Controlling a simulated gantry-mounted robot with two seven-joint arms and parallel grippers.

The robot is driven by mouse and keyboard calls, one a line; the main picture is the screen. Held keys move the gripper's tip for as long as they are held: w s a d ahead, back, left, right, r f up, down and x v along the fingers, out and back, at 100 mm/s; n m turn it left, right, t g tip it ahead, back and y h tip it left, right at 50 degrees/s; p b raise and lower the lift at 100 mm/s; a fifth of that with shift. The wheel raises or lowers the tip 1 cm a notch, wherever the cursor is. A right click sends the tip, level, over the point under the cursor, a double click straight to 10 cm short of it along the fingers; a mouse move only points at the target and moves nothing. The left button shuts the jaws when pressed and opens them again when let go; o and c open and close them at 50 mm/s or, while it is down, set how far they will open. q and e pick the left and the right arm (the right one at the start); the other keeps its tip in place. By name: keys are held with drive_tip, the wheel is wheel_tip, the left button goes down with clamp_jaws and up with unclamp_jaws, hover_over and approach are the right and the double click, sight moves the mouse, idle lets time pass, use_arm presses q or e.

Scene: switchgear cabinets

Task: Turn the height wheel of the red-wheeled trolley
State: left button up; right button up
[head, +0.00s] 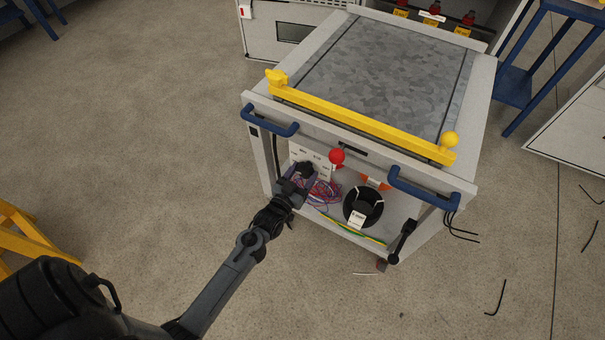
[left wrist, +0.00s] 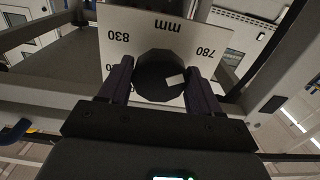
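The trolley (head: 365,143) stands in the middle of the head view, with a grey top and a reddish caster (head: 382,265) under its front right corner. Its height wheel is a round black knob (left wrist: 160,75) with a white mark, in front of a white scale plate (left wrist: 215,42) marked 780 and 830 mm. My left gripper (head: 303,172) reaches under the front edge to the plate. In the left wrist view its fingers (left wrist: 160,88) lie on either side of the knob, seemingly touching it. In the head view the gripper hides the knob. My right gripper is out of view.
A yellow bar (head: 360,122) crosses the trolley top's front. Blue handles (head: 270,122) and a red ball knob (head: 337,156) jut from the front. A black lever (head: 403,241) hangs at right. Cables and a black reel (head: 362,204) lie on the lower shelf.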

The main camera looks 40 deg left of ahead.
use_arm(q)
drive_tip(key=shift+c, duration=0.9)
